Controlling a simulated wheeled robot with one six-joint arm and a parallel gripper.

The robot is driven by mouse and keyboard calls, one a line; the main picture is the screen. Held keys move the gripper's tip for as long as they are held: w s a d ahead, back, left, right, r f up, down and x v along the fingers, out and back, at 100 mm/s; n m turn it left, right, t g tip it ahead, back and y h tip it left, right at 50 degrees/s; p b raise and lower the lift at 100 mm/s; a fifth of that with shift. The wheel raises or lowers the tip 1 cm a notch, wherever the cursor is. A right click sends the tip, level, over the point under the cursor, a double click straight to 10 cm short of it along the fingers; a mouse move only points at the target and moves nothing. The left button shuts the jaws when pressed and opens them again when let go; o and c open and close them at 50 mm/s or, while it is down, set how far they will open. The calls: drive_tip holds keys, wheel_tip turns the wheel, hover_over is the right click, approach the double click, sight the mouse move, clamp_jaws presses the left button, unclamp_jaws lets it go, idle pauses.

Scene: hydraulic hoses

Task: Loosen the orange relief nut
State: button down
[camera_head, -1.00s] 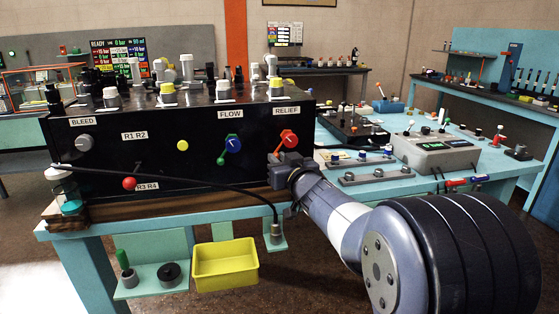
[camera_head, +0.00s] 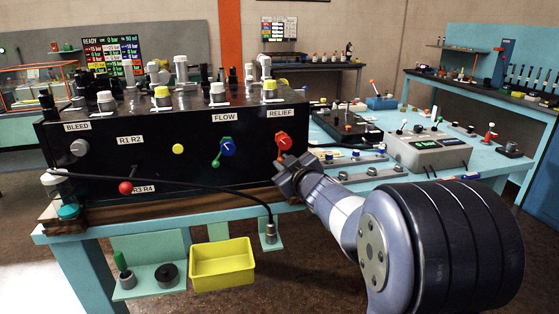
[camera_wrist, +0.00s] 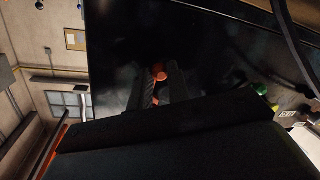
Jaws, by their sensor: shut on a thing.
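The relief control is a red knob (camera_head: 284,140) under the RELIEF label, at the right end of the black panel's front. An orange-red piece (camera_head: 279,154) sticks out below the knob; I take it as the relief nut. My gripper (camera_head: 284,168) is at this piece, just below the knob, and its jaws look tilted. In the wrist view, the dark fingers (camera_wrist: 157,92) are shut around the orange-red piece (camera_wrist: 159,74), which shows between their tips. Most of the piece is hidden by the fingers and shadow.
The blue flow knob (camera_head: 228,147) with its green lever is left of the gripper. A black hose (camera_head: 190,184) runs across the panel front to a fitting below. A yellow bin (camera_head: 222,265) hangs under the table edge.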

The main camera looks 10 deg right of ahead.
drive_tip(key=shift+d+n+g+h+p, duration=0.35)
drive_tip(key=shift+d+n, duration=0.35)
drive_tip(key=shift+n, duration=0.5)
drive_tip(key=c, duration=1.3)
unclamp_jaws()
drive_tip(key=shift+c, duration=0.2)
drive_tip(key=shift+s+r, duration=0.1)
drive_tip(key=shift+s, duration=0.05)
drive_tip(key=p+v, duration=0.1)
drive_tip(key=v, duration=0.9)
drive_tip(key=shift+s, duration=0.3)
drive_tip(key=shift+w, duration=0.1)
